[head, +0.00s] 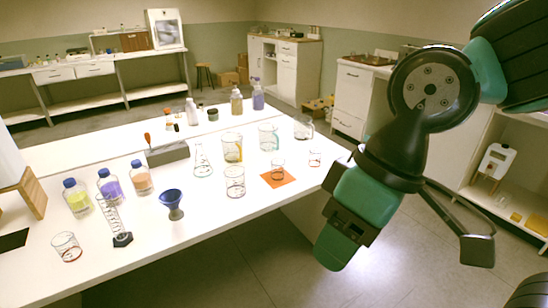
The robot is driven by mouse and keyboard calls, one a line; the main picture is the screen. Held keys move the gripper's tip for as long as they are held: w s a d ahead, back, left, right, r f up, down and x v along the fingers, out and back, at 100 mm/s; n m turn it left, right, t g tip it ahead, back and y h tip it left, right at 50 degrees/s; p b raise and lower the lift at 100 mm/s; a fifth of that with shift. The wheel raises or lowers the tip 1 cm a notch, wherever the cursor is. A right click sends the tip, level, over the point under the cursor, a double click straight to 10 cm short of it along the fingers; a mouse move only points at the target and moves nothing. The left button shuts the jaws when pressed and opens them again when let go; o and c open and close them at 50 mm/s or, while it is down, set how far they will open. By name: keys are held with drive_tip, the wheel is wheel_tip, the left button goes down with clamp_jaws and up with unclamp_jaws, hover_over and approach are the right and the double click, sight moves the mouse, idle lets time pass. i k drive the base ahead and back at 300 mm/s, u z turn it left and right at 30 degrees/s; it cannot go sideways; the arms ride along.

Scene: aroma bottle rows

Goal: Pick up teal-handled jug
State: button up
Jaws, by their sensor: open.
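The teal-handled jug (268,137) is a clear glass jug standing upright on the white table, towards its back right. A teal strip shows on its right side. A similar jug with a yellow handle (232,147) stands to its left, and a third clear jug with a pale handle (303,127) stands to its right. My gripper (406,244) is open and appears empty. It hangs to the right of the table, apart from the jugs, nearer the camera and lower in the picture.
A flask (202,160) and grey block (167,154) are left. Bottles stand behind. Floor right of the table is open.

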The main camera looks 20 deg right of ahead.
sight(268, 137)
drive_tip(key=z, duration=0.05)
drive_tip(key=i, duration=0.9)
drive_tip(key=z, duration=0.7)
drive_tip(key=i, duration=0.7)
drive_tip(key=u, duration=0.2)
